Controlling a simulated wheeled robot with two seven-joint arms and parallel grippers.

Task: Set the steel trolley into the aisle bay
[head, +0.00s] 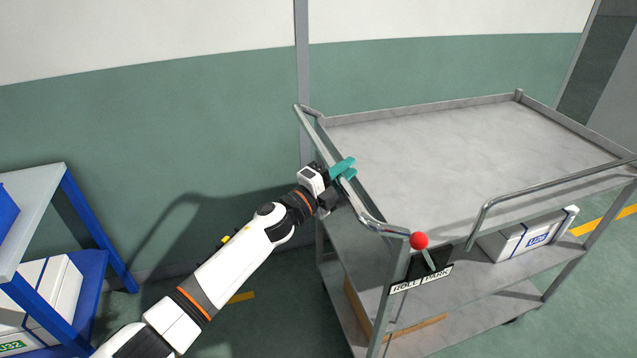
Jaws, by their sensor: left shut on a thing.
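The steel trolley (450,150) stands at the right of the head view, grey, with a bare top tray and lower shelves. Its push handle (308,128) is a bent tube along its left end. My left gripper (343,170) has teal fingers and is shut on this handle, near its middle. A lever with a red knob (419,241) stands at the near corner, above a plate reading "ROLL" and "PARK" (421,279). My right gripper is not in view. I cannot make out the whole aisle bay; only pieces of yellow floor marking show.
A blue rack (95,230) with white boxes (62,295) stands at the left. A white box (522,238) lies on the trolley's middle shelf. A green and white wall (180,130) with a grey post (302,60) is behind. Yellow floor tape (605,219) shows at the right.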

